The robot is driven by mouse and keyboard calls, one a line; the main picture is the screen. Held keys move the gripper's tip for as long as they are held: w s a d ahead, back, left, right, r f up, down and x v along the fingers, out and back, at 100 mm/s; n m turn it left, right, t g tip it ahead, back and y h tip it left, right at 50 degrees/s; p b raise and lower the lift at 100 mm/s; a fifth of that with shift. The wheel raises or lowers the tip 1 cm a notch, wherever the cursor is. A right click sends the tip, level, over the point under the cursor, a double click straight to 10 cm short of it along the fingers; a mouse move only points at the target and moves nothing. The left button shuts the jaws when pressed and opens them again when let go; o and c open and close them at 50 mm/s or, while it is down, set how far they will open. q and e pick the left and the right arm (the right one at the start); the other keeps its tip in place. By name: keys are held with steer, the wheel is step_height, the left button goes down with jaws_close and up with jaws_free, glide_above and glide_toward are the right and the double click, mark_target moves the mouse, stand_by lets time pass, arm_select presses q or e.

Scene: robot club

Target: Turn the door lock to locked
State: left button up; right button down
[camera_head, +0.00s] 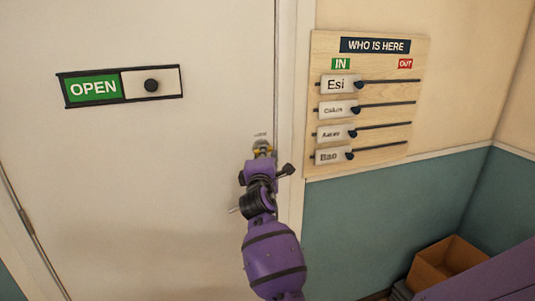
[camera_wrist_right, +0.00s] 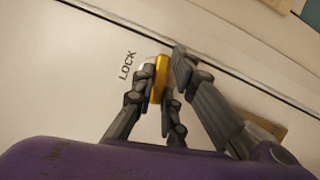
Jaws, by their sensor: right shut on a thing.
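The door lock has a brass-coloured turn knob (camera_wrist_right: 158,80) on the white door (camera_head: 180,200), beside printed letters reading LOCK in the right wrist view. In the head view the knob (camera_head: 262,147) shows just above my right gripper (camera_head: 262,154), near the door's right edge. In the right wrist view the fingers of my right gripper (camera_wrist_right: 166,84) are around the knob and shut on it. The fingers hide part of the knob and its base. My left gripper is in neither view.
An OPEN sign with a slider (camera_head: 152,85) is on the door at upper left. A WHO IS HERE board (camera_head: 380,165) with several name sliders hangs on the wall to the right. A brown box (camera_head: 452,258) stands at lower right.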

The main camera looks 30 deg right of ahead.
steer(key=shift+r+m+g, duration=0.1)
steer(key=shift+m+g, duration=0.2)
steer(key=shift+m, duration=0.8)
steer(key=c, duration=1.8)
jaws_free()
steer(key=shift+o, duration=0.2)
steer(key=v, duration=1.2)
steer(key=shift+r, duration=0.15)
steer(key=shift+m, duration=0.3)
